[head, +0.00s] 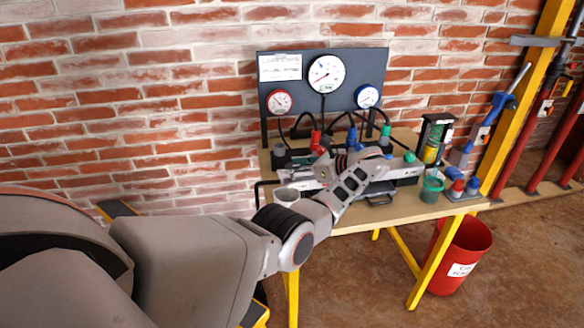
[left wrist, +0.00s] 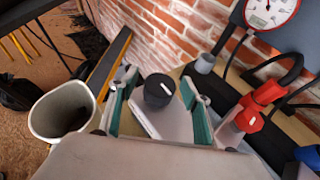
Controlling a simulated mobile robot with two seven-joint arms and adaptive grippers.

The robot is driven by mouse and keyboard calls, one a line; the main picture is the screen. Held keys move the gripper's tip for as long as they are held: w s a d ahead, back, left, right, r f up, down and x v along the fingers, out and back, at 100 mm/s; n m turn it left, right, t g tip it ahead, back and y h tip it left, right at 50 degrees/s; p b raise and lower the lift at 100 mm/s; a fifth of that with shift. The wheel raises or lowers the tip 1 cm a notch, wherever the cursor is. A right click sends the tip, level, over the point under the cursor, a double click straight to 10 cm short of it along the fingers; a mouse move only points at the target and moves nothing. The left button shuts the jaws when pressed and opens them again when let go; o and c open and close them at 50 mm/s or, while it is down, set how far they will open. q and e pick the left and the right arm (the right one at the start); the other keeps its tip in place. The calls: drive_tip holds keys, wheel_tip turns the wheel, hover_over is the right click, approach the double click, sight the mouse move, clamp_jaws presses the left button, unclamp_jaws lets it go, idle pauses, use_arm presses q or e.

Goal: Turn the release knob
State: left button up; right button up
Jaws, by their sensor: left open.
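A round black knob (left wrist: 158,90) with a white mark on top stands between my left fingers in the left wrist view, on a pale grey block (left wrist: 170,122). It looks like the release knob. In the head view my left arm and wrist hide much of the gripper and the equipment. My right gripper is not in view.
Red hose fittings (left wrist: 250,107) and black hoses are close to the right finger. A gauge panel (head: 345,85) stands behind the bench. A green pot (head: 431,189) and a red bucket (head: 461,255) are to the right.

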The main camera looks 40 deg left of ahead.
use_arm(q)
drive_tip(key=v, duration=0.7)
idle(0.3)
drive_tip(key=shift+d, duration=0.1)
